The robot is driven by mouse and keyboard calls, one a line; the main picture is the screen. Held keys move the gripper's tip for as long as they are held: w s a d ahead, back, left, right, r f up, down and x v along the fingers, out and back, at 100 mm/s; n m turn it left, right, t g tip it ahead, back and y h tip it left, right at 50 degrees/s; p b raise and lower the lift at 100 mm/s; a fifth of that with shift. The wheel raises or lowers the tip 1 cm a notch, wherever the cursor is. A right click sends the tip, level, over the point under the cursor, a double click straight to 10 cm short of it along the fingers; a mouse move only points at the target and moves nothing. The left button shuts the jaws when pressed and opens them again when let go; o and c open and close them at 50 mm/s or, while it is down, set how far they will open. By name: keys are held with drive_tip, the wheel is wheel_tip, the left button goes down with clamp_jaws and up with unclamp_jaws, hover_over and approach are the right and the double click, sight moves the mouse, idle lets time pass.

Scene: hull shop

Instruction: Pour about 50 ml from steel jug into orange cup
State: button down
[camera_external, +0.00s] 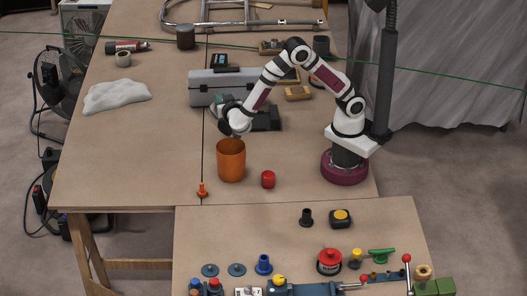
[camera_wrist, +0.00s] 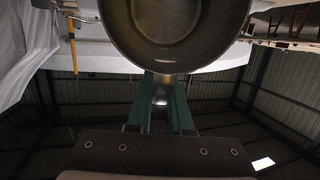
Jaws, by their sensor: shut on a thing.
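The orange cup (camera_external: 231,162) stands upright on the wooden table in the external view. My gripper (camera_external: 231,119) is just above the cup's mouth. In the wrist view, the green fingers of my gripper (camera_wrist: 160,82) are shut on the steel jug (camera_wrist: 165,22), a round dark metal vessel that fills the top middle. In the external view the jug is small and hard to tell from my gripper. The wrist view looks toward walls and roof, so the wrist is tilted. I cannot see any liquid, and the inside of the cup is mostly hidden.
A red jar (camera_external: 268,179) stands right of the cup, and an orange cone-like piece (camera_external: 202,190) at its front left. A grey toolbox (camera_external: 208,90) lies behind my gripper. A white lumpy piece (camera_external: 116,96) lies at the left. The table's left front is clear.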

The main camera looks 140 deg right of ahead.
drive_tip(key=shift+w+a+r, duration=0.15)
drive_tip(key=shift+a, duration=0.1)
idle(0.3)
drive_tip(key=shift+d, duration=0.1)
drive_tip(key=shift+g+h, duration=0.3)
drive_tip(key=shift+h, duration=0.2)
idle(0.5)
drive_tip(key=shift+d, duration=0.1)
drive_tip(key=d+y, duration=0.1)
drive_tip(key=s+d+f+t, duration=0.1)
drive_tip(key=s+d+y, duration=0.1)
drive_tip(key=shift+d+f+t+y, duration=0.1)
drive_tip(key=shift+f+t+y, duration=0.2)
drive_tip(key=y, duration=0.1)
drive_tip(key=s+d+f+t+y, duration=0.1)
drive_tip(key=shift+d+f+y, duration=0.1)
drive_tip(key=shift+d+y, duration=0.15)
drive_tip(key=shift+y, duration=0.05)
idle(1.1)
